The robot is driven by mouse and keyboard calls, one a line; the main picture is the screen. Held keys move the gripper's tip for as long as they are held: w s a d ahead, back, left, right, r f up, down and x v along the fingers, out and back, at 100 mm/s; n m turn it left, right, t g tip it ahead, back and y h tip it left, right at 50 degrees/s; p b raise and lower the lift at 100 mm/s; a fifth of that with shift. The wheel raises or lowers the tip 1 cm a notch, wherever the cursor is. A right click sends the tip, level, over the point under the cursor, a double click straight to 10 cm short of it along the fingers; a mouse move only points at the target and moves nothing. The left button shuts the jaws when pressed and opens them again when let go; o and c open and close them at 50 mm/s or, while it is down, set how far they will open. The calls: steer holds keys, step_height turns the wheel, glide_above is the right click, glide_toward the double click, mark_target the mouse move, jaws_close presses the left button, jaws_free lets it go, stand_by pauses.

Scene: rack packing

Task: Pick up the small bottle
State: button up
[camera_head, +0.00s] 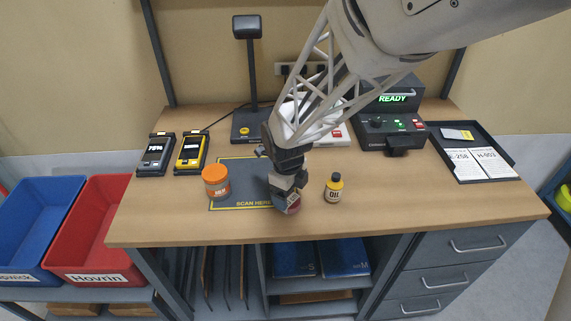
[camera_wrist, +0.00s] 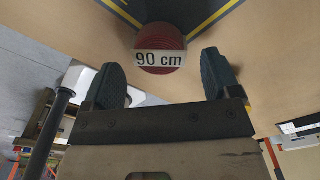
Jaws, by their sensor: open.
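My gripper (camera_head: 288,190) points down over the bench, apart from the bottle. In the wrist view my gripper (camera_wrist: 162,65) has its two dark fingers spread, with nothing held. A red round item (camera_wrist: 160,40) with a 90 cm label lies ahead between the fingers. It is partly hidden under my gripper in the head view.
An orange-lidded jar (camera_head: 216,181) stands on the left of the dark scan mat (camera_head: 240,203). Two handheld devices, a lamp-like scanner stand (camera_head: 248,80) and a printer (camera_head: 393,124) line the back. A dark tray (camera_head: 463,172) with cards lies right. The bench (camera_head: 385,200) is clear right of the bottle.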

mark_target(291, 201)
step_height(291, 201, up, 10)
steer(key=shift+a+f, duration=0.15)
steer(key=shift+a, duration=0.05)
stand_by(0.8)
steer(key=s+d+r+n+t, duration=0.1)
steer(key=s+d+r+n, duration=0.4)
steer(key=n, duration=0.7)
steer(key=s+d+r+n+t, duration=0.1)
steer(key=s+d+r+n, duration=0.4)
steer(key=s+d+n, duration=0.4)
steer(key=s+n, duration=0.4)
steer(key=s, duration=0.1)
steer(key=shift+t, duration=0.4)
steer(key=shift+s+d+r, duration=0.1)
steer(key=shift+c, duration=0.4)
